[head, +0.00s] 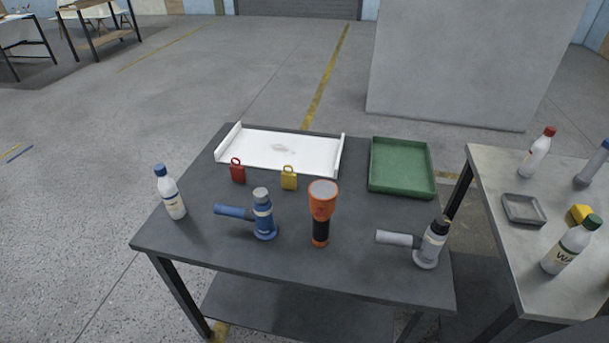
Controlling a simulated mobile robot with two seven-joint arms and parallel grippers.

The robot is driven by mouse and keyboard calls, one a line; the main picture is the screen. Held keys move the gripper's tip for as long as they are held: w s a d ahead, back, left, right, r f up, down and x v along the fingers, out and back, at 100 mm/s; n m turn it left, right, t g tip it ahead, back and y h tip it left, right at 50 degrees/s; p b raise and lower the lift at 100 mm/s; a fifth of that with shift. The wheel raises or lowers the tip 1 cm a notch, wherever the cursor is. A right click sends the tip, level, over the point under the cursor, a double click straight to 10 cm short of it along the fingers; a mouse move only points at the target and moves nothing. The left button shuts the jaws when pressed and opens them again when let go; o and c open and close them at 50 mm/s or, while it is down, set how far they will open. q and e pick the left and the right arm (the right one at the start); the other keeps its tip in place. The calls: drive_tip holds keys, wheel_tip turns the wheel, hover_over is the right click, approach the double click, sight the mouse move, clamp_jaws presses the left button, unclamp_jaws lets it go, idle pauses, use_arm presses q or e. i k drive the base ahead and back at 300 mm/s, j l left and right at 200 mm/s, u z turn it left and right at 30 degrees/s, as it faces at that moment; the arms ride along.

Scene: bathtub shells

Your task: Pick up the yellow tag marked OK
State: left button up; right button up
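A yellow tag (289,178) with a loop on top stands on the dark table (185,245), near the front edge of a white tray. Its marking is too small to read. A red tag (237,171) of similar shape stands to its left, apart from it. Neither of my grippers shows in the head view.
Also on the table are a white tray (330,152), a green tray (374,178), a blue-capped bottle (174,198), a blue tool (236,212), an orange flashlight (321,205) and a grey tool (398,239). A second table (500,235) at right holds bottles.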

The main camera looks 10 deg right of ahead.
sight(288, 178)
drive_tip(key=i+j+z, duration=0.25)
drive_tip(key=j, duration=0.15)
drive_tip(key=j+z, duration=0.25)
drive_tip(key=j, duration=0.15)
drive_tip(key=i+j+z, duration=0.1)
drive_tip(key=j+z, duration=0.15)
drive_tip(key=j, duration=0.2)
